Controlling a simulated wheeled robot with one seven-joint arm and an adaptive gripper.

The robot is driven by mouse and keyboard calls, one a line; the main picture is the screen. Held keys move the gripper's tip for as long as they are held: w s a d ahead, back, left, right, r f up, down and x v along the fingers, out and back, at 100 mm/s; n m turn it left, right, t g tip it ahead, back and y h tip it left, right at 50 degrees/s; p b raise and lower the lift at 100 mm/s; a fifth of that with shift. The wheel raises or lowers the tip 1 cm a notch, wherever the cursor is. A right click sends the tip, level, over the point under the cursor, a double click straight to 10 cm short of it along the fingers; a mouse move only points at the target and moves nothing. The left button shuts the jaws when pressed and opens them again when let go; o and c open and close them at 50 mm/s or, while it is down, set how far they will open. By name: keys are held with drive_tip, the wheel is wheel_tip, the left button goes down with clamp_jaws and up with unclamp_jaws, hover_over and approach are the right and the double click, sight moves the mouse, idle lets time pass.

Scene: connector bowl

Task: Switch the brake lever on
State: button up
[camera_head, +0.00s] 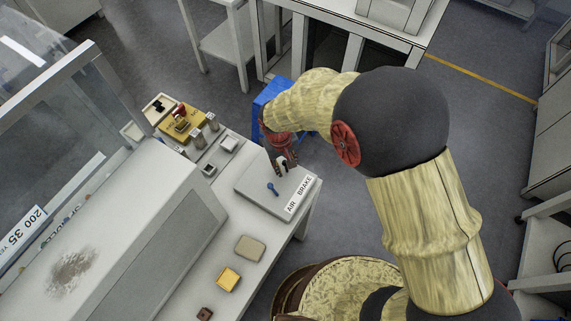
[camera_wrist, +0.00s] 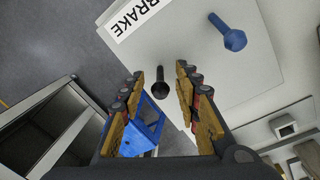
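A grey panel (camera_head: 247,187) labelled AIR BRAKE sits at the end of the white console. It carries a blue lever (camera_head: 272,188) and a black lever (camera_wrist: 160,88). In the wrist view the blue lever (camera_wrist: 229,37) is at the upper right, outside my fingers. My gripper (camera_wrist: 160,80) is open, and the black lever shows between its two fingers, near the tips. I cannot tell whether either finger touches it. In the head view my gripper (camera_head: 283,157) is over the panel's far edge and partly hides the black lever.
A blue object (camera_head: 270,92) stands behind my wrist. A yellow box with a red knob (camera_head: 181,115) and small metal cylinders (camera_head: 198,138) are left of the panel. Floor is open to the right.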

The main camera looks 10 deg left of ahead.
drive_tip(key=shift+c, duration=1)
clamp_jaws()
